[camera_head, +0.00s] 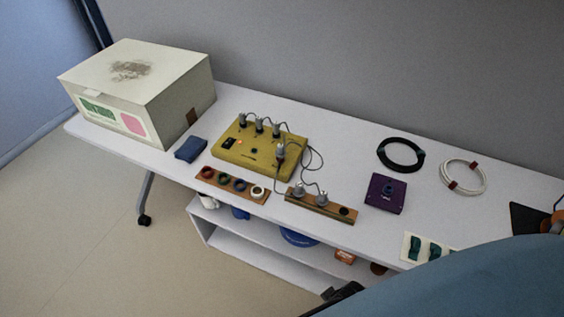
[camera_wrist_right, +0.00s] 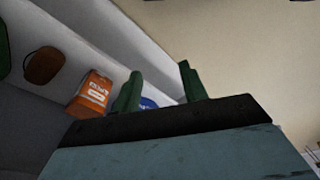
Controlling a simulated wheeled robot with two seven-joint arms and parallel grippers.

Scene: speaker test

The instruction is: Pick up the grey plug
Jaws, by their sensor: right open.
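Several grey plugs stand in the head view. Three are in a row along the back of the yellow box (camera_head: 232,151), one of them the left plug (camera_head: 242,120). Another dark plug (camera_head: 279,150) is at the box's right side. Two grey plugs (camera_head: 298,189) (camera_head: 322,199) stand in the wooden strip (camera_head: 338,214) in front, with cables. Which one is meant I cannot tell. My right gripper (camera_wrist_right: 158,75) is open and empty in the right wrist view, with green fingers, beside the lower shelf. My left gripper is out of view.
The white table (camera_head: 350,159) also holds a large box (camera_head: 168,96), blue cloth (camera_head: 190,149), strip of coloured rings (camera_head: 230,186), purple box (camera_head: 386,194), black coil (camera_head: 400,154) and white coil (camera_head: 462,176). My right arm covers the lower right. An orange box (camera_wrist_right: 91,94) is on the shelf.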

